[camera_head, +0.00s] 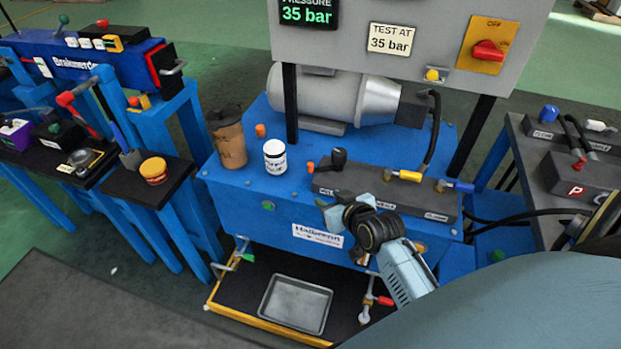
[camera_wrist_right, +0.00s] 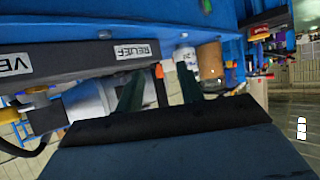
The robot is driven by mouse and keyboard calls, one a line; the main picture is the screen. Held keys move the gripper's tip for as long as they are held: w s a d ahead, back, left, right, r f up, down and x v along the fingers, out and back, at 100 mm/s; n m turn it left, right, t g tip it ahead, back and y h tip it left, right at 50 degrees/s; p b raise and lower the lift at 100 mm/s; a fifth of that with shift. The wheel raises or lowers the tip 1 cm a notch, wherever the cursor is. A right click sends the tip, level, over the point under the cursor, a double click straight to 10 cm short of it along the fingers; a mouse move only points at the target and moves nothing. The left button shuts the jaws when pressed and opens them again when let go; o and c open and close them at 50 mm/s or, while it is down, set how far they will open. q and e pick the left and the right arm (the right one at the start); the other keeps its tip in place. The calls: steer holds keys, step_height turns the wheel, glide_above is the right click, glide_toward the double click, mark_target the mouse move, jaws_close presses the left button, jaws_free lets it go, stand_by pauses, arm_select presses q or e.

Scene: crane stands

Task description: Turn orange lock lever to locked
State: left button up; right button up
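A small upright orange piece (camera_head: 310,167), which looks like the lock lever, stands at the left end of the dark valve block (camera_head: 440,203), beside a black knob (camera_head: 339,157). I cannot tell its locked or unlocked position. The orange piece also shows in the right wrist view (camera_wrist_right: 159,71), between the fingertips and beyond them, near an upside-down RELIEF label (camera_wrist_right: 132,51). My right gripper (camera_head: 328,208) is in front of the bench, below and slightly right of the orange piece. Its two fingers (camera_wrist_right: 160,84) are apart with nothing between them. My left gripper is not in view.
A white jar (camera_head: 275,156) and a brown cup (camera_head: 229,140) stand left on the blue bench. Yellow (camera_head: 405,176) and blue (camera_head: 459,186) handles sit right on the block. A control panel (camera_head: 372,62) overhangs behind. A metal tray (camera_head: 296,304) lies below.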

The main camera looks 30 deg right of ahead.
mark_target(312, 167)
steer(key=shift+t, duration=0.7)
steer(key=w+b, duration=0.1)
steer(key=w, duration=0.1)
steer(key=w+d+r+b, duration=0.1)
steer(key=w, duration=0.1)
steer(key=w+r+b, duration=0.1)
steer(key=w, duration=0.1)
steer(key=shift+w+d, duration=0.35)
steer(key=shift+d, duration=0.05)
steer(key=shift+h, duration=0.3)
steer(key=b+x, duration=0.2)
steer(key=x, duration=0.3)
steer(key=shift+w+f, duration=0.15)
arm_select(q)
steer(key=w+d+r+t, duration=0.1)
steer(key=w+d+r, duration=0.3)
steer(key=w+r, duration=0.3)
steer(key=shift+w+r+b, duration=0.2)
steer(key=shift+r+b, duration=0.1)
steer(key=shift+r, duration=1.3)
arm_select(e)
steer(key=shift+w+f, duration=0.2)
steer(key=shift+w, duration=0.45)
jaws_close()
